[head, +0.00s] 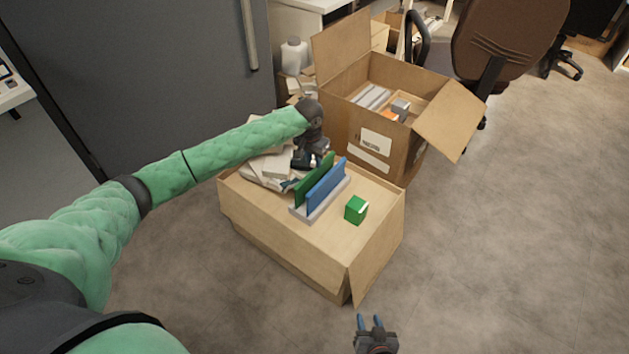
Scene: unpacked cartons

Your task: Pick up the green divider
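The green divider (313,182) stands upright in a light grey slotted holder (322,209) on a cardboard box. A blue divider (327,186) stands beside it on the right in the same holder. My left gripper (311,165) is at the upper far end of the green divider, in front of a pile of papers. Its fingers are small and partly hidden, so I cannot tell whether they touch or grip the divider. My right gripper (370,322) is at the bottom of the view, away from the box, with its two blue-tipped fingers apart and empty.
An open carton (405,150) with items stands behind. Floor on the right is clear.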

